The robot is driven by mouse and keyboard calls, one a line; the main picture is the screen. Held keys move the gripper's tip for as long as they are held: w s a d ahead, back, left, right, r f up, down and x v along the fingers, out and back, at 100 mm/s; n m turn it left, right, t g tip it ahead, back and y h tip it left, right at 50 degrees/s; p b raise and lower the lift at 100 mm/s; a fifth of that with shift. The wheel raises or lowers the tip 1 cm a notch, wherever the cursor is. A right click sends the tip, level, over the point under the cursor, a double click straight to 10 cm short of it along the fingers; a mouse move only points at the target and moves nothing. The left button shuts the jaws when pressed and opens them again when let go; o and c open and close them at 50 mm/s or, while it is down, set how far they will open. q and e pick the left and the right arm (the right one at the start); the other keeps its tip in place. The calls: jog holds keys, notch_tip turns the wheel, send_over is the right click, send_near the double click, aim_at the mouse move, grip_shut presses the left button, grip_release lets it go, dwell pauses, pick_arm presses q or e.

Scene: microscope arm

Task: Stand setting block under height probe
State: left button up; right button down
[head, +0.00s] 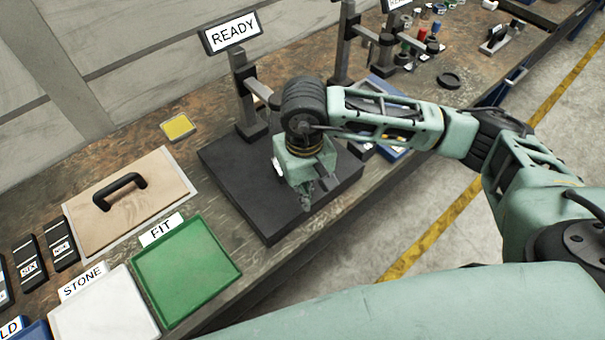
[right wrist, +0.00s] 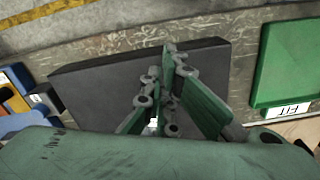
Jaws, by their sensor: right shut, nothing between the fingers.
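The height probe stand (head: 243,85) rises from the back of a dark plate (head: 225,172) and carries a READY sign (head: 232,33). My right gripper (head: 306,198) is over the plate, pointing down, shut and empty. In the right wrist view its fingers (right wrist: 167,55) meet above the plate (right wrist: 90,85). A small pale thing (head: 277,168) shows beside the gripper, mostly hidden; I cannot tell whether it is the setting block. My left gripper is not in view.
Left of the plate are a green FIT mat (head: 188,270), a pale STONE mat (head: 105,310), a board with a black handle (head: 128,185) and dark labelled blocks (head: 60,243). A yellow pad (head: 177,127) lies behind. Another stand (head: 345,45) is beyond my arm.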

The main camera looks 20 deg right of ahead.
aim_at(297, 195)
notch_tip(297, 195, down, 4)
jog(key=shift+r+p, duration=0.1)
jog(key=shift+p, duration=0.45)
jog(key=w, duration=0.1)
jog(key=w+p, duration=0.1)
jog(key=shift+w+f+p, duration=0.3)
jog(key=shift+w+f, duration=0.05)
jog(key=shift+w+a+f, duration=0.1)
jog(key=shift+w+f, duration=0.05)
jog(key=shift+w, duration=0.55)
jog(key=shift+w+f+b, duration=0.25)
jog(key=shift+w+b, duration=0.7)
jog(key=shift+b, duration=0.3)
jog(key=shift+w+r+b, duration=0.2)
jog(key=shift+w+b, duration=0.35)
jog(key=shift+w, duration=0.1)
jog(key=shift+r, duration=0.1)
jog(key=shift+s+a, duration=0.1)
